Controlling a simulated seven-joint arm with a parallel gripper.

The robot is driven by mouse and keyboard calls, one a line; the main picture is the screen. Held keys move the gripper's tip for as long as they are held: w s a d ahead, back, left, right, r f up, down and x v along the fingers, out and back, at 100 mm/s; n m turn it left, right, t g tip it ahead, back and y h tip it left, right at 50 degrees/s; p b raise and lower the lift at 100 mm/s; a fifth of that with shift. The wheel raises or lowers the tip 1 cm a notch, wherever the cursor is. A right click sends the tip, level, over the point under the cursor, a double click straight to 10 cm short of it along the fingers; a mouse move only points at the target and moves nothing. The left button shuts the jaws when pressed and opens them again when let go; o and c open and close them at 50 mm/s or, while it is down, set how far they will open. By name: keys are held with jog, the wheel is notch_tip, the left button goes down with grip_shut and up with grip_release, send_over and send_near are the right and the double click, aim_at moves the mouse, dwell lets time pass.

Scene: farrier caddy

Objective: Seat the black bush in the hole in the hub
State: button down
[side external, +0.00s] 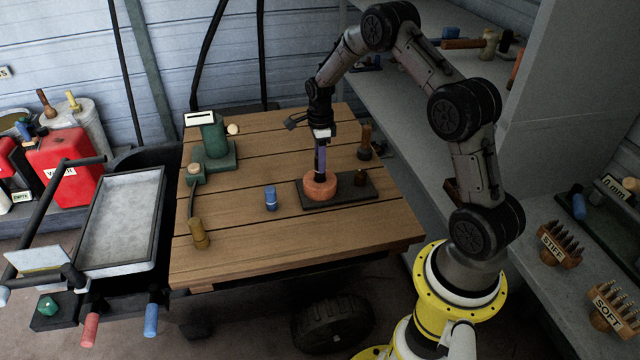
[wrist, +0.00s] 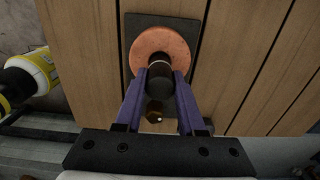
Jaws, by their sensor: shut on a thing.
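The hub (side external: 319,191) is an orange-red ring lying on a dark plate (side external: 348,196) on the wooden table; it also shows in the wrist view (wrist: 148,40). My gripper (side external: 320,174) points down over the hub. In the wrist view its purple fingers (wrist: 160,76) are shut on the black bush (wrist: 159,84), a dark cylinder. The bush's lower end overlaps the middle of the hub and covers the hole there. I cannot tell whether that end is inside the hole or just above it.
A small brown piece (side external: 361,178) stands on the plate right of the hub. A blue cylinder (side external: 271,198) stands to its left. A green stand (side external: 212,145) and brown-topped pieces (side external: 199,233) stand farther left; a brown post (side external: 365,141) stands behind. The table's front is clear.

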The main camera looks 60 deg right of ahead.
jog(key=shift+f, duration=1.25)
dwell(1.6)
jog(key=shift+c, duration=2.2)
grip_release()
notch_tip(320, 180, up, 14)
jog(key=shift+f, duration=0.1)
